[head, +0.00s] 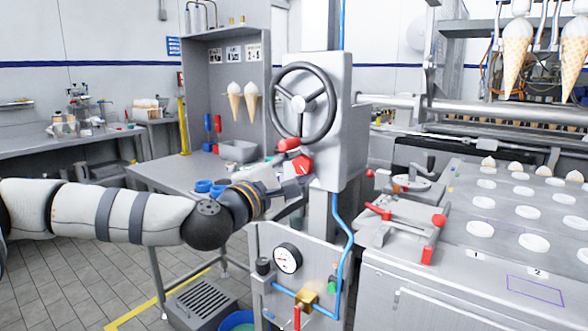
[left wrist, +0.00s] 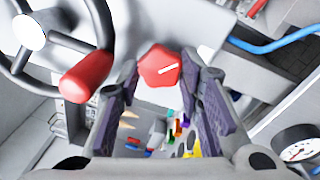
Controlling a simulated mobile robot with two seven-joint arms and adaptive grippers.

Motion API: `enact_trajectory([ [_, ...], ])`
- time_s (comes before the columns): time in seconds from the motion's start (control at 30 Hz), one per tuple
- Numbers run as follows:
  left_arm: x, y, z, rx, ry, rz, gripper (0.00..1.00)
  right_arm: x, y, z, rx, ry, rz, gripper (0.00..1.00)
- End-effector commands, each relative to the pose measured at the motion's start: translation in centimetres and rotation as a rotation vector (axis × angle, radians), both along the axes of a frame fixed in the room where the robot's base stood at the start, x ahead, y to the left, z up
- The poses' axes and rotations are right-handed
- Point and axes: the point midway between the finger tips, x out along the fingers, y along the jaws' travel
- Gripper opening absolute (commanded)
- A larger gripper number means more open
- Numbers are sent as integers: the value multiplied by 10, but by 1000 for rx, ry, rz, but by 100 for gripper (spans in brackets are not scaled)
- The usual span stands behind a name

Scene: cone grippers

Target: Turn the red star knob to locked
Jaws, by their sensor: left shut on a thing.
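The red star knob (head: 303,163) sits on the grey panel box below the large black handwheel (head: 301,103). In the left wrist view the knob (left wrist: 158,68) is between my fingertips, and its white pointer line slants a little up to the right. My left gripper (head: 297,186) reaches it from the left and below and is shut on it; the gripper (left wrist: 160,80) also shows in the wrist view, with a finger on each side of the knob. I cannot read any locked label. My right gripper is not in view.
The handwheel's red handle (head: 289,144) is close above left of the knob. A blue hose (head: 345,240) runs below the box to a lower panel with a gauge (head: 287,258). A workbench (head: 180,172) stands left; a machine with red-handled clamps (head: 405,220) stands right.

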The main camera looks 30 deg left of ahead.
Motion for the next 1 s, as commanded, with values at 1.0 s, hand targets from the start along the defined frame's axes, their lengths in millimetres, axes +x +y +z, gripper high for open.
enact_trajectory([
  [1.0,1,3,2,773,-65,5,5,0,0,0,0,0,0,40],
])
